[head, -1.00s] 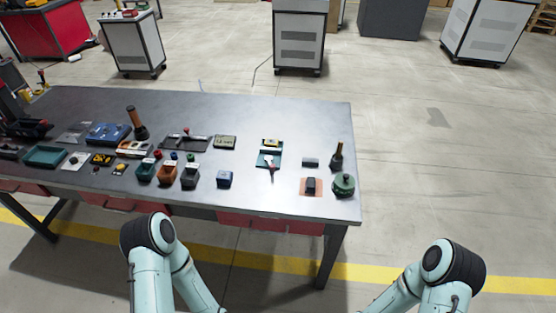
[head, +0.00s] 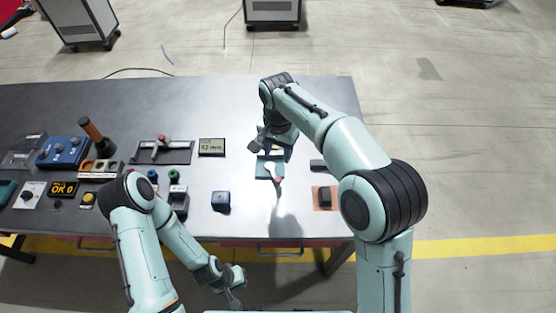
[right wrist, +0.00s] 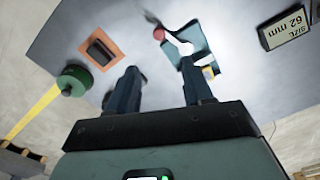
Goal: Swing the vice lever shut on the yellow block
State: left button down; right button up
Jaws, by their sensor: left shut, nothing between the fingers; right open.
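The vice has a teal base (head: 264,172) on the bench, with a pale lever ending in a red knob (head: 278,182) that points toward the front edge. The right wrist view also shows the vice (right wrist: 197,40) and the red knob (right wrist: 159,34). The yellow block (right wrist: 209,72) is partly visible at the vice there; my gripper mostly covers it in the head view. My right gripper (head: 272,148) is open above the vice; its two fingers (right wrist: 160,85) hold nothing. My left gripper (head: 234,290) is shut and empty, low in front of the bench.
A dark block on an orange pad (head: 325,198) lies to the right. A green round part (right wrist: 73,81) is nearby. Several bins and fixtures fill the bench's left.

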aim_at(278, 179)
jog(key=f, duration=0.6)
jog(key=f+b, duration=0.1)
jog(key=f, duration=0.4)
jog(key=shift+s+f, duration=0.2)
jog(key=shift+f, duration=0.2)
pick_arm(q)
jog(key=shift+s+f, duration=0.85)
jog(key=shift+s, duration=0.05)
pick_arm(e)
jog(key=shift+f, duration=0.7)
